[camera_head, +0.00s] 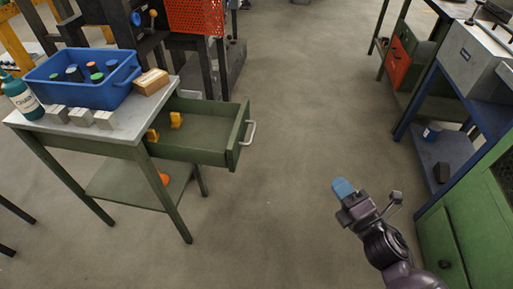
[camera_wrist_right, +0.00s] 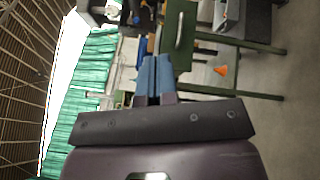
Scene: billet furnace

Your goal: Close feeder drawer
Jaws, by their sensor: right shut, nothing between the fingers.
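The green feeder drawer (camera_head: 195,140) is pulled out to the right from the small table (camera_head: 115,128) at the left in the head view. Its front carries a pale bar handle (camera_head: 248,132). Two yellow pieces (camera_head: 175,120) lie inside it. My right gripper (camera_head: 343,187), with blue fingertips, is shut and empty, well to the right of the drawer and apart from it. In the right wrist view the blue fingers (camera_wrist_right: 154,75) are together, and the green drawer front (camera_wrist_right: 180,38) shows beyond them. My left gripper is not in view.
On the table stand a blue bin (camera_head: 85,78) with several cylinders, a teal bottle (camera_head: 20,95), a cardboard-coloured box (camera_head: 151,81) and metal blocks (camera_head: 80,117). A green cabinet (camera_head: 480,210) and blue-framed bench stand at the right. The floor (camera_head: 285,120) between is clear.

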